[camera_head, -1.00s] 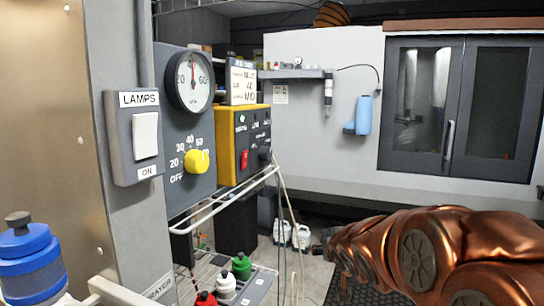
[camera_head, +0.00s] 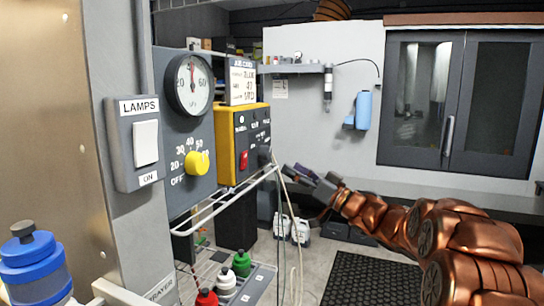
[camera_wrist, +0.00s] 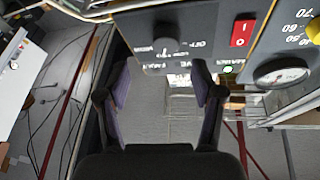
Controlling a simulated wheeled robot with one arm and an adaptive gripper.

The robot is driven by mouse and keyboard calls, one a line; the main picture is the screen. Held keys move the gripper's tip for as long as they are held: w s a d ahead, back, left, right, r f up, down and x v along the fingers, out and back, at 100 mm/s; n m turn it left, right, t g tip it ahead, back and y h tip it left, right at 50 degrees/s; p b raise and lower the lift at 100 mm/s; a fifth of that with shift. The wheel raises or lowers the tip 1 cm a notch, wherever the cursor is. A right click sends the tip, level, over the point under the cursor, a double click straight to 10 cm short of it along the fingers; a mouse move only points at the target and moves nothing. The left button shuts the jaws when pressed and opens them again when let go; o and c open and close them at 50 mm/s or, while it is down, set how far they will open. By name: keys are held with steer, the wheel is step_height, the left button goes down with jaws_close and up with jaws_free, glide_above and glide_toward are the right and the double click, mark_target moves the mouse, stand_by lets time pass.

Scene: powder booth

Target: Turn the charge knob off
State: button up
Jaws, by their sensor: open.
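A yellow-and-dark control box (camera_head: 243,110) stands left of centre in the head view. On its dark face are a red switch (camera_head: 244,160) and a black knob (camera_head: 264,155) at the right edge. In the wrist view the face is upside down: the dark knob (camera_wrist: 172,48) is at top centre with OFF printed beside it, and the red switch (camera_wrist: 242,32) and a lit green lamp (camera_wrist: 228,69) are to its right. No label reading "charge" is legible. My gripper (camera_head: 303,174) is open and empty, right of the box; in the wrist view its fingers (camera_wrist: 160,80) spread below the knob.
A grey panel with a yellow dial knob (camera_head: 198,162) and a round gauge (camera_head: 189,84) is left of the box. A white wire rack (camera_head: 225,200) juts out below the box, with hoses hanging nearby. Bottles (camera_head: 242,263) stand lower down.

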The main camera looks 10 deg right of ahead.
mark_target(269, 156)
steer(key=shift+g+y, duration=0.3)
steer(key=shift+y, duration=0.2)
steer(key=p+x, duration=0.2)
steer(key=x, duration=0.4)
steer(key=shift+s+a+r, duration=0.1)
steer(key=shift+a+r, duration=0.05)
steer(key=shift+a, duration=0.15)
steer(key=shift+w+a+r, duration=0.15)
steer(key=shift+w+a, duration=0.25)
steer(key=shift+w, duration=0.05)
steer(key=c, duration=1.1)
steer(key=shift+n, duration=0.3)
steer(key=shift+c, duration=0.2)
